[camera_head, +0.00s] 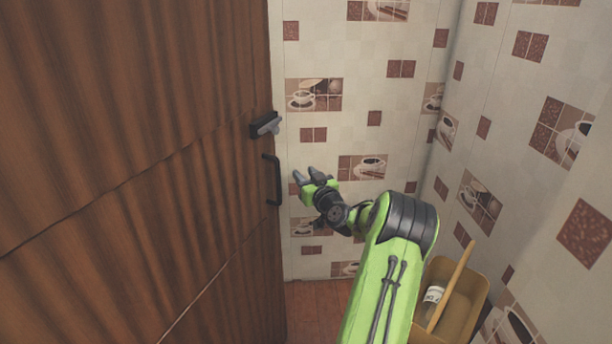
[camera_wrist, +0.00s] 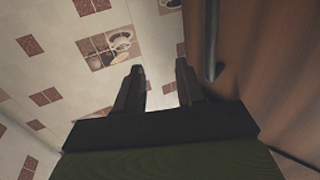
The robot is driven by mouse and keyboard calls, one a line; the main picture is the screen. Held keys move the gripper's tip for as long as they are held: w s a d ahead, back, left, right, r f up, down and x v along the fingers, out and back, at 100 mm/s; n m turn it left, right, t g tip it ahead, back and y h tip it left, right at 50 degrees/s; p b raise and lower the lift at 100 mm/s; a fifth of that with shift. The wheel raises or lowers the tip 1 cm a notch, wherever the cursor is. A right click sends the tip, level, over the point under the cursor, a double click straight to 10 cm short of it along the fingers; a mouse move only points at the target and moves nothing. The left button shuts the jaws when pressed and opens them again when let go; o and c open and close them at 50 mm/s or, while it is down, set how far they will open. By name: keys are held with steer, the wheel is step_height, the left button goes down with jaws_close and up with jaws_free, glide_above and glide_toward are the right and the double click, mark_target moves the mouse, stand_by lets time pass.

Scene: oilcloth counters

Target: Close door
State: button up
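A large brown wooden door (camera_head: 130,150) fills the left of the head view. Near its right edge it has a dark handle bar (camera_head: 272,180) and, above that, a grey latch or lever (camera_head: 266,125). My gripper (camera_head: 306,174) is just right of the handle bar, apart from it in the picture, with its fingers apart and nothing between them. In the wrist view my gripper (camera_wrist: 160,75) is open. The door (camera_wrist: 275,80) shows there at the right, with a grey bar (camera_wrist: 212,40) beside the right finger. I cannot tell whether the finger touches the bar.
A yellow-brown bin (camera_head: 465,300) with a wooden stick (camera_head: 452,285) and a white item (camera_head: 433,294) in it stands at lower right. A tiled wall (camera_head: 400,100) closes the back, and another stands at the right. Some reddish floor (camera_head: 315,305) shows between door and arm.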

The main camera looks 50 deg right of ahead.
steer(key=shift+w+a, duration=0.1)
steer(key=shift+w, duration=0.05)
steer(key=c, duration=0.4)
steer(key=shift+c, duration=1.3)
steer(key=shift+s, duration=0.2)
jaws_close()
steer(key=shift+w, duration=0.15)
jaws_free()
steer(key=o, duration=0.7)
steer(key=shift+c, duration=0.2)
steer(key=shift+a, duration=0.1)
steer(key=d+b+v, duration=0.1)
steer(key=b+v, duration=0.1)
steer(key=v, duration=1)
steer(key=shift+s+b, duration=0.3)
steer(key=shift+s, duration=0.3)
